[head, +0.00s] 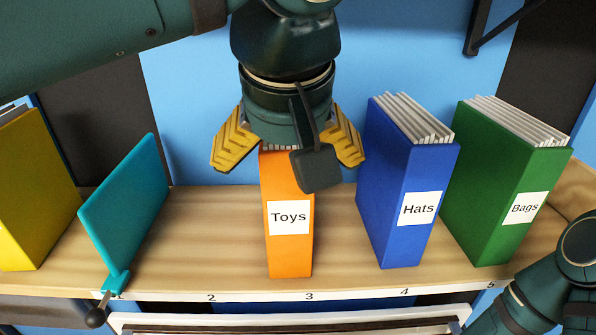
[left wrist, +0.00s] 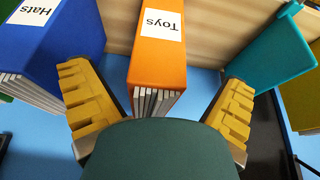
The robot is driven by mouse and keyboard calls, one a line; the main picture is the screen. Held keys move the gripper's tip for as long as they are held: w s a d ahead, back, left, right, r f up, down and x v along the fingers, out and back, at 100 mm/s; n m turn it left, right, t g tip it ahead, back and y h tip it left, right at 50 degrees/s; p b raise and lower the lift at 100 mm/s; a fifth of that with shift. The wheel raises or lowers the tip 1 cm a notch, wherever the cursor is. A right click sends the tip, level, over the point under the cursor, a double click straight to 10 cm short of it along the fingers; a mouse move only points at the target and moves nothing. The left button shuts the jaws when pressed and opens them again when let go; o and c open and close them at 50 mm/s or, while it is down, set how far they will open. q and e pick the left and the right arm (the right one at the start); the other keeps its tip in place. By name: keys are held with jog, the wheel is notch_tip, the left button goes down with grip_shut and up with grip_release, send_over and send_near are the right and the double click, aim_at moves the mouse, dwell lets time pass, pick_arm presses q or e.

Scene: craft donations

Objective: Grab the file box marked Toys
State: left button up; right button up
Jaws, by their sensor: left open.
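The orange file box marked Toys (head: 289,245) stands upright on the wooden shelf, near the number 3 on its front edge. Its label faces me, and its upper part is partly hidden by my left gripper. My left gripper (head: 288,150) is above it, pointing down and open, with one yellow finger on each side of the box's top. In the left wrist view the Toys box (left wrist: 158,62) lies between the spread fingers of the left gripper (left wrist: 160,108), with visible gaps on both sides. No gripper of my right arm can be made out in either view.
A blue Hats box (head: 405,205) and a green Bags box (head: 505,205) stand to the right. A teal bookend (head: 128,210) and a yellow box (head: 35,190) are to the left. Bare shelf (head: 210,235) lies between bookend and Toys box.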

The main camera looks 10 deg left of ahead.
pick_arm(q)
jog(key=w, duration=0.2)
jog(key=w+a, duration=0.1)
jog(key=w, duration=0.2)
jog(key=w+a, duration=0.1)
jog(key=w, duration=0.1)
jog(key=shift+w+a+f, duration=0.1)
jog(key=shift+w+a, duration=0.15)
jog(key=shift+w, duration=0.1)
jog(key=shift+w+a, duration=0.2)
jog(key=shift+w, duration=0.4)
jog(key=shift+w+a, duration=0.15)
jog(key=shift+w, duration=0.45)
jog(key=b+x, duration=0.1)
jog(key=x, duration=0.2)
jog(key=c, duration=1.2)
